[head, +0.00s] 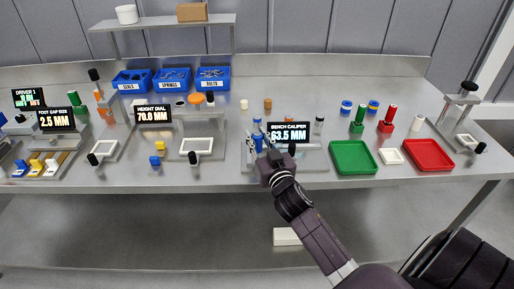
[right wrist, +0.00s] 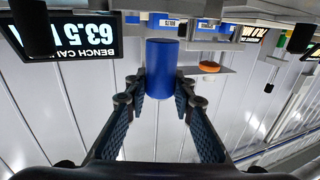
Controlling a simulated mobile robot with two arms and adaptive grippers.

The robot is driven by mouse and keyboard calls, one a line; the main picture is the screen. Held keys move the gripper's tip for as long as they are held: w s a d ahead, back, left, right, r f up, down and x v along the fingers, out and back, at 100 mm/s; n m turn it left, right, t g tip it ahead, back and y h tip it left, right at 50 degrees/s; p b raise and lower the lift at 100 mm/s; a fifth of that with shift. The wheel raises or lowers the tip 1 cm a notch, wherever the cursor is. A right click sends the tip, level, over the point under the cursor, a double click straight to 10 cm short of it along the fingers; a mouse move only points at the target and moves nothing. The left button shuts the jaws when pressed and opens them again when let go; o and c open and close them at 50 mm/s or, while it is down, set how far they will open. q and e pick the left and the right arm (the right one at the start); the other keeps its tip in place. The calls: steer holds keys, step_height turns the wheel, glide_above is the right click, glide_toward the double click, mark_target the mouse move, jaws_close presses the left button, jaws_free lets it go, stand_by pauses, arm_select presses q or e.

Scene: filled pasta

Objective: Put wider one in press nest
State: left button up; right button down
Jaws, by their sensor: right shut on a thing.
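My right gripper (head: 268,150) is at the bench caliper area, in front of the display (head: 288,131) that reads 63.5 MM. In the right wrist view its two fingers (right wrist: 161,95) are closed on a blue cylinder (right wrist: 162,68). The blue cylinder also shows in the head view (head: 257,140), partly hidden by the gripper. Which of the parts is the wider one I cannot tell. A hand press (head: 467,88) with a black knob stands at the far right; its nest is too small to make out. My left gripper is not in view.
Blue bins (head: 172,87) stand at the back left. A height dial display (head: 153,115) reads 70.0 MM.

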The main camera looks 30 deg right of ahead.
mark_target(259, 150)
step_height(259, 150, down, 4)
steer(key=shift+r, duration=0.1)
steer(key=c, duration=1.7)
jaws_free()
steer(key=shift+o, duration=0.2)
